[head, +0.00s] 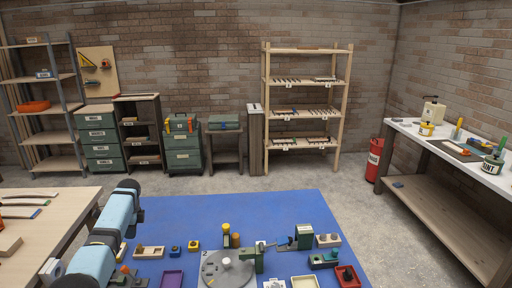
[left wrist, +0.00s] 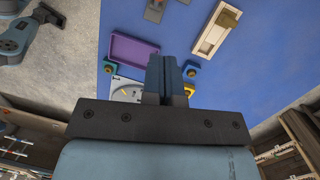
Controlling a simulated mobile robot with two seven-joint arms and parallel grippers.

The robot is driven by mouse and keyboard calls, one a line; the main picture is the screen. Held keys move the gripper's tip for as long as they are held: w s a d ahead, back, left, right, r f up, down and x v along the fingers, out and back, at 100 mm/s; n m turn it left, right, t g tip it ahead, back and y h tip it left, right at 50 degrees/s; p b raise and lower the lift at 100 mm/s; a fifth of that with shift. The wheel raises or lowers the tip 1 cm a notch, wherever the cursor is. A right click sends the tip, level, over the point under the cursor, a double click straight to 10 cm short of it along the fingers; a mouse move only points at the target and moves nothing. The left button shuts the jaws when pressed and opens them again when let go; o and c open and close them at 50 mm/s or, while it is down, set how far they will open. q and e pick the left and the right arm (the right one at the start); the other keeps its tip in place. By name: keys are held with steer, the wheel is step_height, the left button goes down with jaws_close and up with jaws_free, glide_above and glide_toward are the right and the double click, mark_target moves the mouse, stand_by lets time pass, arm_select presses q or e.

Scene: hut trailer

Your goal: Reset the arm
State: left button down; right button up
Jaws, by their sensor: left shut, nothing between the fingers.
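My left arm (head: 119,212) comes in from the lower left of the head view, over the left edge of the blue work surface (head: 280,209). My left gripper (left wrist: 165,72) shows clearly in the left wrist view, with its two dark fingers together and nothing between them. Beyond the fingers lie a purple tray (left wrist: 133,50) and a wooden block with a pale slot (left wrist: 217,30) on the blue surface. The fingers partly hide a round grey plate (left wrist: 128,93). My right gripper is in neither view.
Small parts crowd the near side of the blue surface, including a grey dial (head: 228,270), a green fixture (head: 304,236) and a red tray (head: 347,276). Its far side is clear. A wooden table (head: 60,212) stands left, a white-topped bench (head: 440,140) right.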

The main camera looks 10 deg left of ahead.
arm_select(q)
steer(key=s+d+f+n+t, duration=0.1)
steer(key=s+d+f, duration=0.1)
steer(key=f, duration=0.3)
steer(key=s+d+f+n+t+y, duration=0.1)
steer(key=s+d+f+t, duration=0.1)
steer(key=s+f, duration=0.3)
steer(key=s+d+f+n+t, duration=0.1)
steer(key=s+d+f+t, duration=0.1)
steer(key=s+d+f, duration=0.2)
step_height(320, 180, down, 3)
steer(key=shift+f+y, duration=0.15)
steer(key=shift+y, duration=0.25)
steer(key=s+d+f+n+t+h, duration=0.3)
steer(key=s+d+n+t, duration=0.15)
steer(key=s+d, duration=1.2)
steer(key=s+d+r+n+t+h, duration=0.3)
steer(key=s+d+r, duration=0.5)
steer(key=s, duration=0.4)
steer(key=shift+s+d, duration=0.3)
steer(key=shift+d, duration=0.25)
steer(key=shift+f, duration=0.1)
